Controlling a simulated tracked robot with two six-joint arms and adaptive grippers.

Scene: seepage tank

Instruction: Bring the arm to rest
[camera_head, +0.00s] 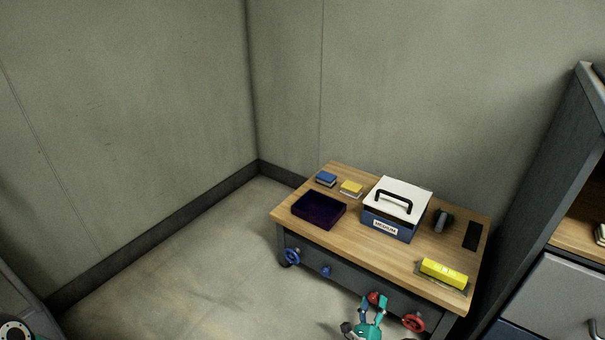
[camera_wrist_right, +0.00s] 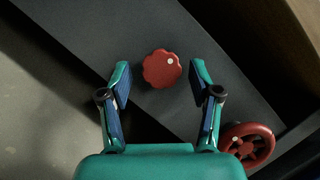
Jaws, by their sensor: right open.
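My right gripper (camera_head: 373,308) is at the bottom of the head view, in front of the bench's grey front panel. It is open and empty; its teal fingers with blue pads are spread in the right wrist view (camera_wrist_right: 160,72). A red scalloped knob (camera_wrist_right: 162,69) shows between the fingertips, with clear gaps on both sides. The knob (camera_head: 375,297) is partly hidden by the gripper in the head view. I cannot tell how far the fingertips are from the panel. My left gripper is not in view.
A red handwheel (camera_head: 413,322) is right of the gripper, also in the wrist view (camera_wrist_right: 248,146). A blue handwheel (camera_head: 292,256) and blue knob (camera_head: 326,271) are left. Floor at left is clear.

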